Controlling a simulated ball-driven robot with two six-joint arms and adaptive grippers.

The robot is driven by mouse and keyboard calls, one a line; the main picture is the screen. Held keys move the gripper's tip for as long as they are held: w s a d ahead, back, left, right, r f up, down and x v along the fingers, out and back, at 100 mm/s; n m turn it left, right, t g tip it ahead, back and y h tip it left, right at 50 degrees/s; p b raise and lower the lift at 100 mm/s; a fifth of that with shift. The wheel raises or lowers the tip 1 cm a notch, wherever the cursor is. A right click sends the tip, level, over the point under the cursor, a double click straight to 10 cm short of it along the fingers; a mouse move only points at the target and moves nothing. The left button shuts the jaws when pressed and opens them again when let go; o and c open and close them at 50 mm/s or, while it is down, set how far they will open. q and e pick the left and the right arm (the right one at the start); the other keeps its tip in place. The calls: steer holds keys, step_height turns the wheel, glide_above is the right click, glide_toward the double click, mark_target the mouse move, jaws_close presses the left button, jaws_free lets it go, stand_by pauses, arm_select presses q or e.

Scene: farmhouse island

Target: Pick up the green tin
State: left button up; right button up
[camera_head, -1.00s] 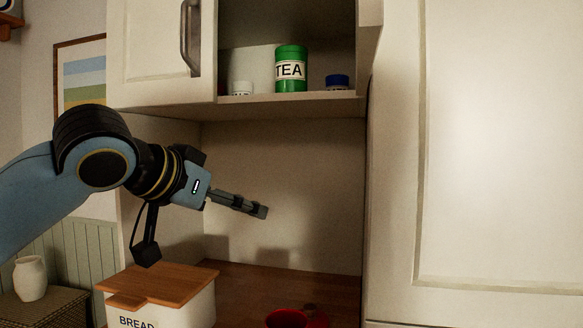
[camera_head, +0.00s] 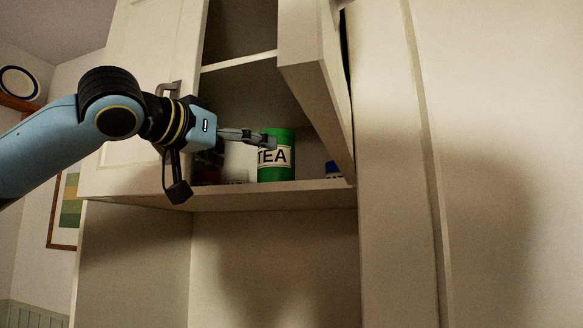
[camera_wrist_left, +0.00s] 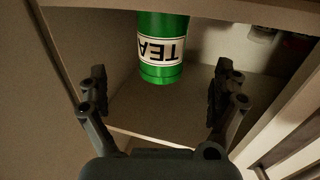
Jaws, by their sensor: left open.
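The green tin (camera_head: 277,167), with a white TEA label, stands upright on the lower shelf (camera_head: 270,189) of the open wall cupboard. My left gripper (camera_head: 271,142) is in front of the cupboard opening and overlaps the tin's upper left in the head view. In the left wrist view the tin (camera_wrist_left: 162,50) appears upside down, beyond and between the two spread fingers of the gripper (camera_wrist_left: 158,85). The fingers are open with nothing between them, and I see no contact with the tin. My right gripper does not show.
A blue-lidded jar (camera_head: 333,170) stands right of the tin, partly behind the open right door (camera_head: 318,80). A white jar (camera_head: 236,164) and a dark reddish jar (camera_head: 207,170) stand to its left. An upper shelf (camera_head: 240,62) runs above.

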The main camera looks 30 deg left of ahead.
mark_target(266, 153)
arm_select(q)
steer(key=w+p, duration=0.2)
steer(key=p, duration=0.1)
steer(key=shift+w+r, duration=0.3)
steer(key=shift+r, duration=0.1)
steer(key=shift+w+p, duration=0.75)
steer(key=shift+w, duration=0.3)
steer(key=shift+w+d+f, duration=0.1)
steer(key=shift+w+f, duration=0.05)
steer(key=shift+w, duration=0.2)
steer(key=shift+w+r+p, duration=0.2)
steer(key=shift+w+p, duration=0.5)
steer(key=shift+p, duration=0.2)
steer(key=w+p, duration=0.2)
steer(key=w, duration=0.1)
steer(key=shift+w, duration=0.35)
steer(key=shift+w+f, duration=0.1)
steer(key=shift+w, duration=0.1)
steer(key=shift+s, duration=0.1)
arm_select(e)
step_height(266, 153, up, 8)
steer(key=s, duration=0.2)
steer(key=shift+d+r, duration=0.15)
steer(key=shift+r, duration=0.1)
arm_select(q)
steer(key=shift+c, duration=0.4)
